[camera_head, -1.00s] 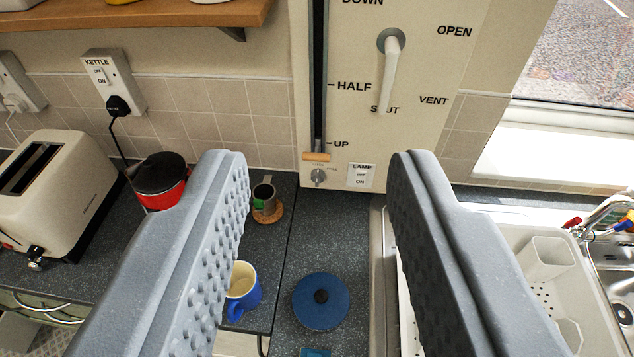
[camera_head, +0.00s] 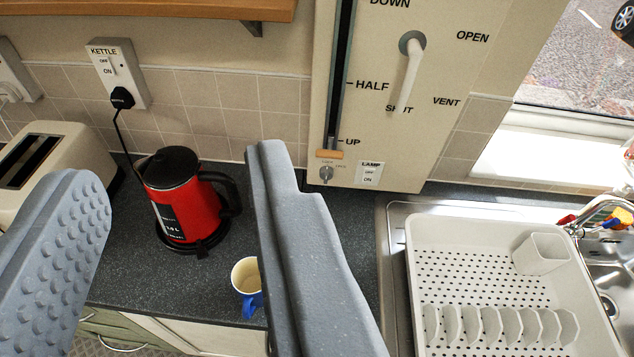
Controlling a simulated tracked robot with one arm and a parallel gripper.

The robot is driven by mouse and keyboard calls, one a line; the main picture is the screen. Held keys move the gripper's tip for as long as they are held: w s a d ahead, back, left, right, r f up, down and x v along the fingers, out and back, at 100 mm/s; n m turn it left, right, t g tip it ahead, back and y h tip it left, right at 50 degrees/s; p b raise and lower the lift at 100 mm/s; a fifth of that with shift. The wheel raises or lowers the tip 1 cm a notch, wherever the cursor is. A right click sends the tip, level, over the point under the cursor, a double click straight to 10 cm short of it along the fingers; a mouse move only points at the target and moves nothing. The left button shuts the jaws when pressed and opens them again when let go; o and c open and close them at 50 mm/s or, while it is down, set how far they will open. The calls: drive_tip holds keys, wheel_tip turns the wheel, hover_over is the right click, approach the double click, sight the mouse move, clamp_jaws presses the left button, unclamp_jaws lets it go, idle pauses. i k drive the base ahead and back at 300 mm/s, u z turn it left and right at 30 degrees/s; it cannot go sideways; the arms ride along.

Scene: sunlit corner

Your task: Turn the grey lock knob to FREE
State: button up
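The small grey lock knob (camera_head: 326,174) sits low on the cream panel (camera_head: 425,130), just under the wooden slider handle (camera_head: 329,154). Tiny lettering flanks the knob, and I cannot clearly read its setting. My gripper (camera_head: 180,165) is open, its two fingers wide apart with nothing held between them. In this view the right finger is just left of and below the knob, and the knob lies outside the gap. Neither finger appears to touch the panel.
A red kettle (camera_head: 180,200) stands on the counter between the fingers in view. A blue mug (camera_head: 250,290) is partly hidden by the right finger. A white dish rack (camera_head: 490,250) is at right, and a lamp switch (camera_head: 369,173) sits beside the knob.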

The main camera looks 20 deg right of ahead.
sight(326, 172)
drive_tip(key=z, duration=0.1)
drive_tip(key=k, duration=0.75)
drive_tip(key=z, duration=0.6)
drive_tip(key=i, duration=1)
drive_tip(key=u, duration=0.1)
